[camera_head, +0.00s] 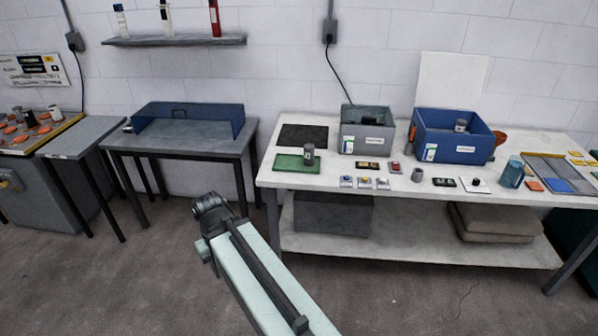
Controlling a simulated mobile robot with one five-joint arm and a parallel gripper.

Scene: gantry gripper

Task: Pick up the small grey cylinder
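Several small grey cylinders are in view, and I cannot tell which one is meant. One grey cylinder (309,155) stands upright at the green mat on the left of the white table. A shorter grey-brown cylinder (417,174) stands on the bare tabletop, right of centre. Another dark grey cylinder (461,126) shows inside the blue bin, its lower part hidden by the front wall. My arm (255,275) reaches up from the bottom edge, in front of the tables and well apart from all of these. I cannot make out gripper fingers.
The white table (290,178) holds a green mat (290,165), a grey bin (366,144), a blue bin (450,152), several small coloured parts and a teal cup (512,174). A grey table (175,148) with a blue tray stands left. The floor between the tables is clear.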

